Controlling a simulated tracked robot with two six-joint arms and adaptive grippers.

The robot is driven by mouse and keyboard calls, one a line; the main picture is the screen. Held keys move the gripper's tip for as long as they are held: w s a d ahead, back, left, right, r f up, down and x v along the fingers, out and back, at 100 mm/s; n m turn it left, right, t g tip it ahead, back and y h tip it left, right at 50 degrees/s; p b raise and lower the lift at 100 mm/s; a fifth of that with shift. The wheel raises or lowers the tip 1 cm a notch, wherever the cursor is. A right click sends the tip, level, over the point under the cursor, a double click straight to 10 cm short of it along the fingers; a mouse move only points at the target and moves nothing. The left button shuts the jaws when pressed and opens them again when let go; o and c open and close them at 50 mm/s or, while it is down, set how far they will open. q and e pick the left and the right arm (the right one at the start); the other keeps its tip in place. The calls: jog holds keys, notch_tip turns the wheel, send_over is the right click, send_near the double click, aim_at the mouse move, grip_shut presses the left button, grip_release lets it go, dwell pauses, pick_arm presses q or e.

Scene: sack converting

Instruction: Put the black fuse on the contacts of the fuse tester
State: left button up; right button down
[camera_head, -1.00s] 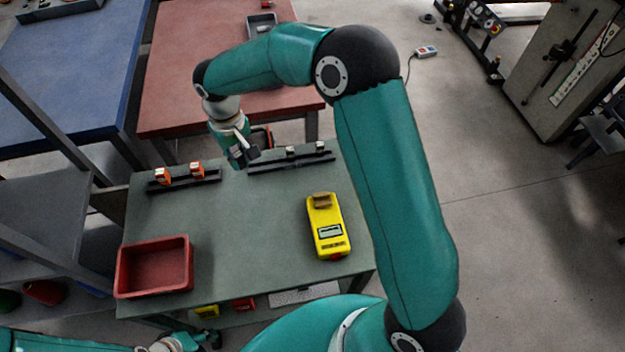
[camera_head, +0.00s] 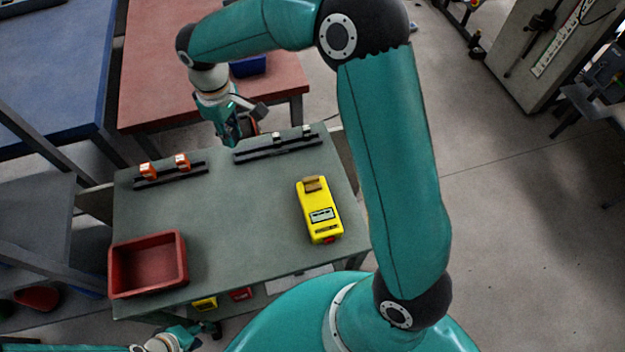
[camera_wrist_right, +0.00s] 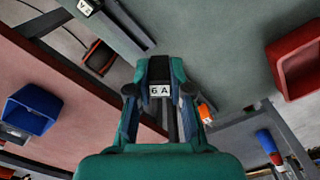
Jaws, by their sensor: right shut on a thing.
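The yellow fuse tester (camera_head: 326,226) lies on the grey-green table, with brownish contacts (camera_head: 315,184) at its far end. My right gripper (camera_head: 234,138) is above the table's far edge, behind the racks and well away from the tester. In the right wrist view it is shut on the black fuse (camera_wrist_right: 159,72), which has a white "6 A" label. In the head view the held fuse cannot be made out. My left gripper (camera_head: 208,330) is low at the table's near edge, empty as far as I can see; its fingers are too small to judge.
A black rack (camera_head: 255,153) carries two small dark pieces with pale labels. Another rack (camera_head: 190,174) carries two orange fuses (camera_head: 148,171). A red tray (camera_head: 178,262) stands at the near left. The middle of the table is clear. A red table (camera_head: 150,105) stands behind.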

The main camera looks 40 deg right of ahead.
jog(key=s+d+r+n+b, duration=0.1)
jog(key=s+d+r+n, duration=0.3)
jog(key=s+r+n, duration=0.65)
jog(key=s+d+r+n, duration=0.35)
jog(key=s+n, duration=0.25)
jog(key=n, duration=0.9)
jog(key=shift+s+d+f+b, duration=0.15)
jog(key=shift+f+b, duration=0.3)
jog(key=shift+f, duration=4.55)
jog(key=shift+d+f+b, duration=0.1)
jog(key=shift+f+b, duration=0.3)
jog(key=shift+f, duration=4.55)
jog(key=shift+f, duration=0.1)
jog(key=shift+f+b, duration=0.4)
jog(key=shift+f, duration=0.15)
jog(key=c, duration=1.1)
grip_release()
jog(key=shift+o, duration=0.2)
